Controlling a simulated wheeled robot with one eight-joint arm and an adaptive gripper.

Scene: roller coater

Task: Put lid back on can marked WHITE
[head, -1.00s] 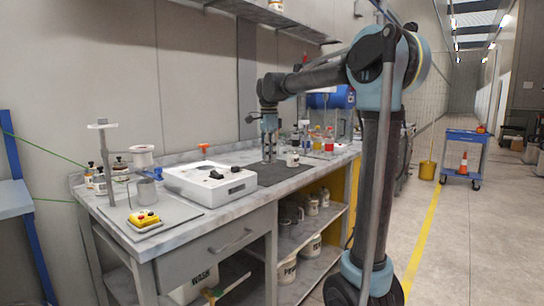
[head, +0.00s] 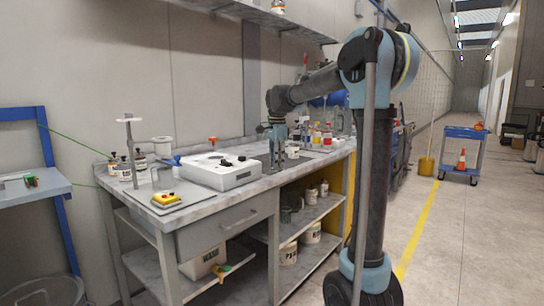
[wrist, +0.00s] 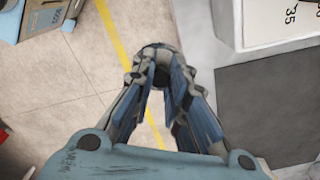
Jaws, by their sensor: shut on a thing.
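My gripper (head: 278,164) hangs pointing down near the front edge of the bench, beside the dark mat. In the wrist view my gripper (wrist: 161,78) has its fingers closed together around a small dark thing, mostly hidden by the fingers; I cannot tell for certain that it is the lid. A small pale can (head: 292,152) stands on the bench just right of my gripper; its label is too small to read. Other small cans (head: 311,194) stand on the shelf below. I cannot read WHITE on any can.
A white box-like device (head: 220,172) stands left of my gripper. The dark mat (wrist: 270,105) lies at the right in the wrist view. Bottles with red contents (head: 327,138) stand farther right. Open floor with a yellow line (head: 420,235) lies right of the bench.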

